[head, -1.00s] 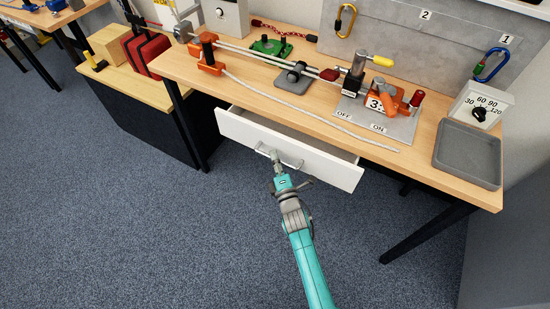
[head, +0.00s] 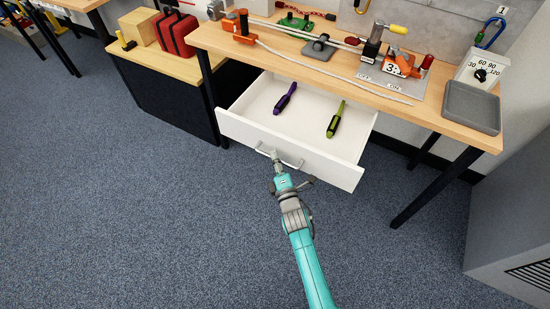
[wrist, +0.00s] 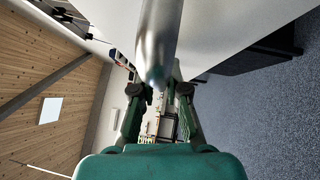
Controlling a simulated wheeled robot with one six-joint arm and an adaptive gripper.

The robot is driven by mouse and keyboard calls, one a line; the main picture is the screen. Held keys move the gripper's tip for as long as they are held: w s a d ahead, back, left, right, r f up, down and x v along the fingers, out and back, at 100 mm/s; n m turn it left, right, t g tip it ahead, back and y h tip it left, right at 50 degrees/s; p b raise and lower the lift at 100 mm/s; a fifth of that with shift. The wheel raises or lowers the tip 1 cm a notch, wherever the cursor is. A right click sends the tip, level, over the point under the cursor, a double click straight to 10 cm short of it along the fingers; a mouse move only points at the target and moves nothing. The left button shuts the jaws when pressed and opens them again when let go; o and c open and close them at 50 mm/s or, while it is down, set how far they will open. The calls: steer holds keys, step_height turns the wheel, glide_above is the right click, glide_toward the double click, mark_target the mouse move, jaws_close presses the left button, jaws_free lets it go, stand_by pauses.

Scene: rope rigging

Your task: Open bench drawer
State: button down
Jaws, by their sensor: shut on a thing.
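The white bench drawer (head: 250,131) is pulled well out from under the wooden bench top (head: 340,72). Its inside shows a purple-and-black tool (head: 286,98) and a green-and-black tool (head: 336,118) lying apart on the drawer floor. The metal bar handle (head: 292,164) is on the drawer front. My gripper (head: 277,158) is shut on the handle near its middle. In the wrist view, the handle (wrist: 158,45) shows as a large metal bar close up, with the fingers of my gripper (wrist: 158,95) on either side of it.
On the bench stand a rope (head: 330,73), orange clamps, a labelled grey plate, a grey tray (head: 471,108) and a dial box (head: 482,72). A low cabinet with a red case (head: 177,34) is at left. Black bench legs flank the drawer. Carpet in front is clear.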

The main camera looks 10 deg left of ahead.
steer(key=shift+s, duration=0.2)
steer(key=c, duration=1.2)
jaws_free()
steer(key=v, duration=1.2)
